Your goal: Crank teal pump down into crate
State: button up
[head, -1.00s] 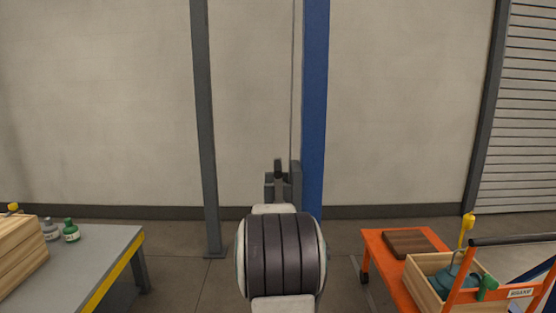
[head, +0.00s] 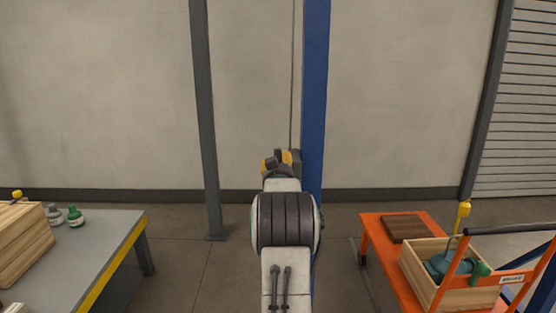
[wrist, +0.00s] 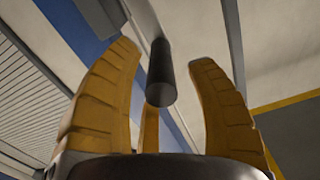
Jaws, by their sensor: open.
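The teal pump (head: 438,266) shows low inside the wooden crate (head: 420,283) at the right; whether it rests on the crate's floor is hidden. The crate stands on an orange cart (head: 376,236). My gripper (head: 283,160) is in front of the blue post (head: 315,110), partly hidden by my arm. In the wrist view my gripper's yellow fingers (wrist: 165,58) are spread apart. A dark round crank handle (wrist: 160,78) lies between them, with a gap on both sides. The winch body behind is mostly hidden in the head view.
A dark wooden block (head: 404,228) lies on the cart. The cart carries a black push bar (head: 515,244) and a label reading BRAKE (head: 512,279). A grey bench (head: 105,240) with bottles stands left. A grey post (head: 206,120) rises left of my arm. Floor between bench and cart is clear.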

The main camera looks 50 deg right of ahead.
jog(key=shift+x, duration=0.95)
jog(key=shift+c, duration=0.4)
grip_shut()
